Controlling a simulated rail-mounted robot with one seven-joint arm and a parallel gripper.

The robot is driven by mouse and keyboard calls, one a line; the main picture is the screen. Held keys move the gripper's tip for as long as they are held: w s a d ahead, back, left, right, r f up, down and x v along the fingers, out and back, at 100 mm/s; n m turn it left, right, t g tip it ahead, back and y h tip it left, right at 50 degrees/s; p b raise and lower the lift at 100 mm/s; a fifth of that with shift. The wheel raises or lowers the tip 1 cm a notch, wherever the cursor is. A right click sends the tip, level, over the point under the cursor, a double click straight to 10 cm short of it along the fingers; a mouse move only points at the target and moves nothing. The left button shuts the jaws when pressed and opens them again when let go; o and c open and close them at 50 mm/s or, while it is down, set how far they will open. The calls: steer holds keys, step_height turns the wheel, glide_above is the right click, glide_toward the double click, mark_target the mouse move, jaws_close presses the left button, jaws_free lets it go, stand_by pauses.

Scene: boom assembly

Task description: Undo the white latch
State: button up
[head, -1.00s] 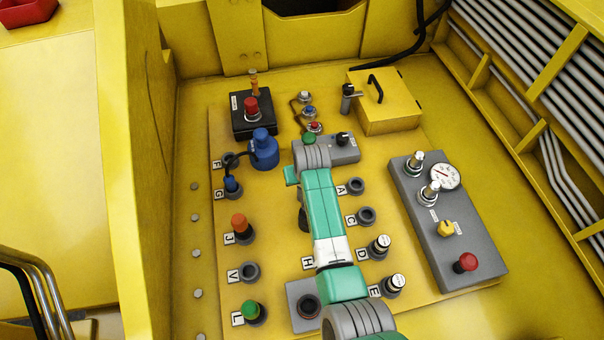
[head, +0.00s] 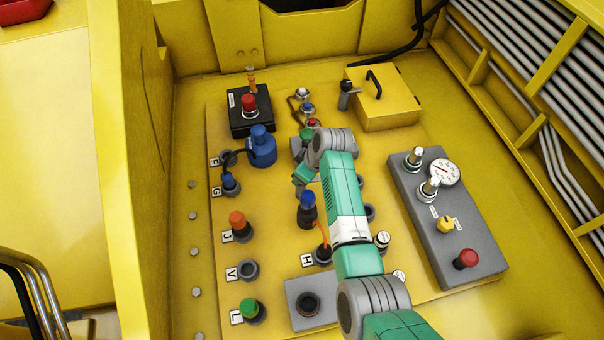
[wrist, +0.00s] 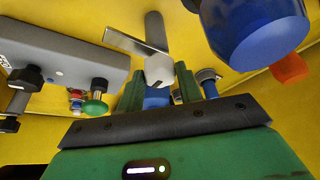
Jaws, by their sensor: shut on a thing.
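The white latch (wrist: 158,72) shows in the wrist view as a small pale block, with a grey metal bar (wrist: 130,41) beside it. My gripper (wrist: 158,80) has its two green fingers on either side of the block and is shut on it. A blue piece shows low between the fingers. In the head view my gripper (head: 303,175) is small and partly covered by my wrist, near the panel's middle. I cannot make out the latch there.
A grey box with a green button (head: 306,134) is just behind my wrist. A blue-topped knob (head: 307,205) stands close in front of my gripper. A blue bottle-like part (head: 261,147) is to the left. A grey gauge panel (head: 450,225) is at right.

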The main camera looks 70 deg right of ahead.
stand_by(0.4)
steer(key=o, duration=1)
steer(key=v, duration=0.7)
steer(key=shift+r, duration=0.4)
